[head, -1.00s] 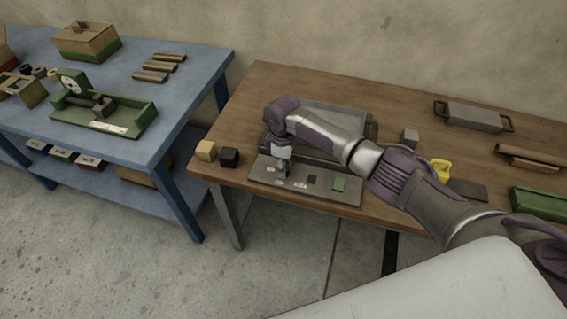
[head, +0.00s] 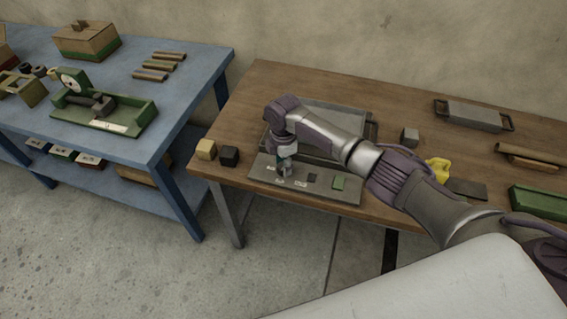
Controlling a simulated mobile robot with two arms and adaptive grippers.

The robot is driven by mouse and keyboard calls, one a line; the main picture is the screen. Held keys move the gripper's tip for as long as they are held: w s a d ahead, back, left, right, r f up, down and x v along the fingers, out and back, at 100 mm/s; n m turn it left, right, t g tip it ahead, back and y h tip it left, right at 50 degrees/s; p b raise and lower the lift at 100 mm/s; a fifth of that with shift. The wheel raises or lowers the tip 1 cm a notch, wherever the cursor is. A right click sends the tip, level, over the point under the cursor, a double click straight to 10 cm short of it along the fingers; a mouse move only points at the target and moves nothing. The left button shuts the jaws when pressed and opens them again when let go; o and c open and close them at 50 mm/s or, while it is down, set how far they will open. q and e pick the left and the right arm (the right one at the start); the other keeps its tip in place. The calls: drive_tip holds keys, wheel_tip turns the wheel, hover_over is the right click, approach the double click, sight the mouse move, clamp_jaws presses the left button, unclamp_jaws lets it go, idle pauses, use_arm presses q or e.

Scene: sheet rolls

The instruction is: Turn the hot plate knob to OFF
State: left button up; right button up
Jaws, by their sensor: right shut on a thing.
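The hot plate (head: 345,107) stands on the wooden table, a grey unit with a flat top and a sloping front panel (head: 330,193). The panel carries small white labels, a dark square and a green square. My right gripper (head: 283,172) points down at the left part of this panel and is shut on the knob there. The knob is mostly hidden by the fingers, so its pointing direction cannot be read. My right arm crosses over the hot plate and hides part of its top. My left gripper is not in view.
A black cube (head: 229,156) and a tan cube (head: 206,150) sit left of the panel. A grey block (head: 410,137), a yellow item (head: 438,169), a handled grey tray (head: 473,116) and a green tray (head: 540,203) lie to the right. A blue table (head: 200,75) stands at left.

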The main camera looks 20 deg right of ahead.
sight(283, 166)
drive_tip(key=shift+r, duration=0.1)
idle(0.4)
drive_tip(key=o, duration=1.2)
drive_tip(key=shift+c, duration=0.2)
wheel_tip(283, 166, up, 12)
